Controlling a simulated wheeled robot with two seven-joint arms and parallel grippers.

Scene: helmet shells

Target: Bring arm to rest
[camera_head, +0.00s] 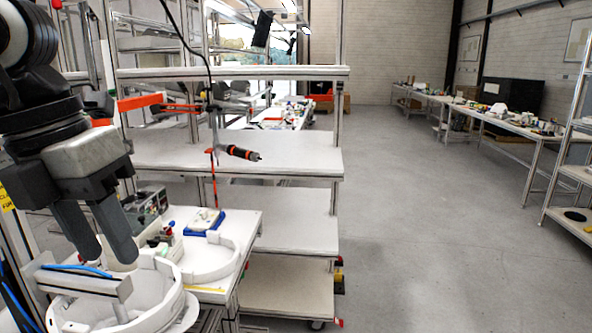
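My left gripper (109,257) hangs in from the upper left, fingers pointing down. Its two fingers are apart, with nothing visible held between them. It is over a white round helmet shell (152,300) at the lower left. A grey metal bar fixture (75,284) crosses the shell, with a blue strip on it. The fingertips overlap the shell's far rim in the picture; I cannot tell whether they touch it. My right gripper is not in view.
A white workbench (246,222) holds a curved white ring part (212,262) and a blue-and-white box (204,223). White shelves (295,235) stand behind. The grey floor (430,240) to the right is clear, with long tables (480,118) along the wall.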

